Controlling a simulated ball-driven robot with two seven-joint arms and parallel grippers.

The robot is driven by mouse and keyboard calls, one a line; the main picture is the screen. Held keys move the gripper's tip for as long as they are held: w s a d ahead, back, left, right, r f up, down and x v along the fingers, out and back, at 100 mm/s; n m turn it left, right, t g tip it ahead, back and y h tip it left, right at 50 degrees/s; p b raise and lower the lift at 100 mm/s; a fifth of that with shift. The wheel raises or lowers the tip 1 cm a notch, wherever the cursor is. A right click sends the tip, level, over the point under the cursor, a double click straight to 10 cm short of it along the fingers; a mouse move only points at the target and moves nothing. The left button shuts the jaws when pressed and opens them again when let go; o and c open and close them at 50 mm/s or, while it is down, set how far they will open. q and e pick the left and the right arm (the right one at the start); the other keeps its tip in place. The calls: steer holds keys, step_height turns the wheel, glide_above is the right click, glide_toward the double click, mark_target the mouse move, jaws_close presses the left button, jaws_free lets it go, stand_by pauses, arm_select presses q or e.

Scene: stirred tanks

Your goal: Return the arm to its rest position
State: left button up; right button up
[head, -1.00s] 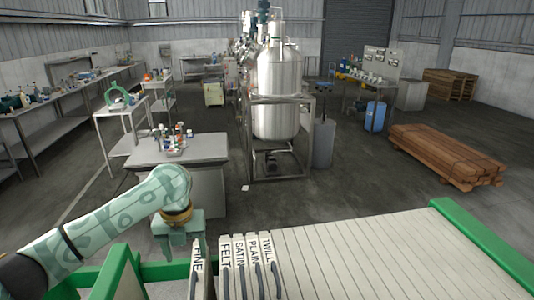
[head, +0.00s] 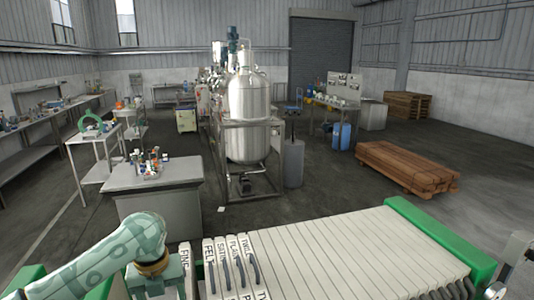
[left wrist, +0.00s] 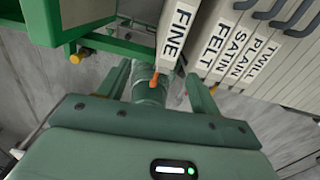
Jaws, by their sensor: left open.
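My left arm comes in from the lower left of the head view. Its green gripper (head: 156,281) hangs beside the plate labelled FINE (head: 184,258), with its fingertips cut off or hidden there. In the left wrist view the two fingers (left wrist: 160,88) stand apart with no plate between them. The FINE plate (left wrist: 176,32) is just beyond them, and whether they touch it is unclear. My right gripper is not seen.
Labelled plates FELT, SATIN, PLAIN and TWILL (left wrist: 250,50) stand right of FINE after a narrow gap. A pale plate stack (head: 350,245) sits between green frame ends (head: 440,240). Behind are a grey bench (head: 155,185), a steel tank (head: 248,115) and timber (head: 405,167).

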arm_select(q)
steer(key=s+d+f+n+t+h, duration=0.2)
steer(key=s+d+f+n+t, duration=0.2)
steer(key=s+d+f+n, duration=0.55)
steer(key=s+a+r+n+t+y, duration=0.35)
steer(key=s+a+n+y, duration=0.35)
steer(key=s+a+n, duration=0.8)
steer(key=s+d+f+g+h+b, duration=0.2)
steer(key=f+b, duration=0.2)
steer(key=f, duration=1.4)
steer(key=s+d+f+g+h+b, duration=0.2)
steer(key=f+b, duration=0.2)
steer(key=f, duration=1.4)
steer(key=s+f+n+g+h+b, duration=0.1)
steer(key=s+f+n+g+b, duration=0.2)
steer(key=s+f, duration=1.6)
steer(key=f+b, duration=0.1)
steer(key=b, duration=0.1)
steer(key=shift+a+n+b, duration=0.15)
steer(key=shift+n+b, duration=0.2)
steer(key=shift+b, duration=0.05)
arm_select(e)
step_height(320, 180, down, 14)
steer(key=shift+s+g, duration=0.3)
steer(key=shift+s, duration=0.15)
